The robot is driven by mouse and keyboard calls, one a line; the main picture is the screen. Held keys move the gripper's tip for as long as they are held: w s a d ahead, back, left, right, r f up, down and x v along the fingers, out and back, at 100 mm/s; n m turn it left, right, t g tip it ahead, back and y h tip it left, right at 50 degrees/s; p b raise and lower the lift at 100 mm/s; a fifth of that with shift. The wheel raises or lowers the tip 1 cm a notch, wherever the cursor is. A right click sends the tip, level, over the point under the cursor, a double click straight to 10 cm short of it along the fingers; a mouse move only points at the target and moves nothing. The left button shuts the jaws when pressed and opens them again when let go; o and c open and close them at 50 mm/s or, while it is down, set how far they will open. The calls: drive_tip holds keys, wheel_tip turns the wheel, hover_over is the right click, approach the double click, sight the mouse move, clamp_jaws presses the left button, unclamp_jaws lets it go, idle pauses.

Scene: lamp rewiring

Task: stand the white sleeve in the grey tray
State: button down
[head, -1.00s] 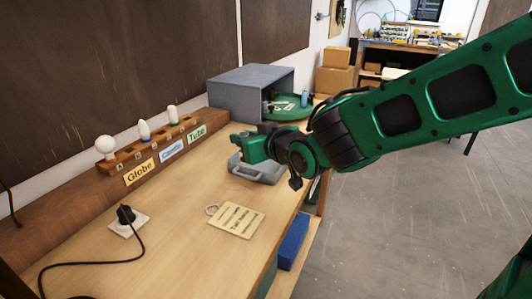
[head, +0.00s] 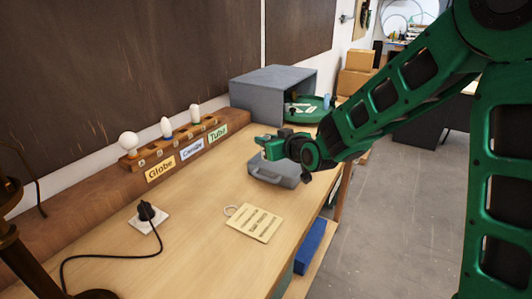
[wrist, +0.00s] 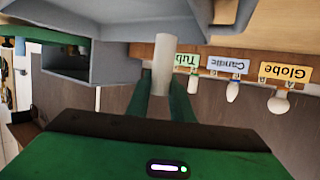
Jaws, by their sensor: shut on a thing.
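The white sleeve (wrist: 164,62) is a plain pale tube between the two green fingers of my gripper (wrist: 163,100) in the wrist view. The fingers are shut on it and it projects beyond their tips. In the head view my gripper (head: 266,146) is above the grey tray (head: 272,174) on the bench, and the sleeve cannot be made out there. In the wrist view, which is upside down, the grey tray (wrist: 160,18) fills the top, behind the sleeve's far end. I cannot tell whether they touch.
A grey open-fronted box (head: 268,95) stands behind the tray, beside a round green tray (head: 308,110). A bulb rack (head: 175,146) lines the wall. A tag (head: 255,223) lies in front of the tray. A socket (head: 150,220) with a black cord is nearer.

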drive_tip(key=shift+f, duration=2)
drive_tip(key=c, duration=1.6)
unclamp_jaws()
drive_tip(key=shift+f, duration=0.1)
drive_tip(key=shift+o, duration=0.2)
drive_tip(key=v, duration=1.2)
drive_tip(key=shift+s, duration=0.1)
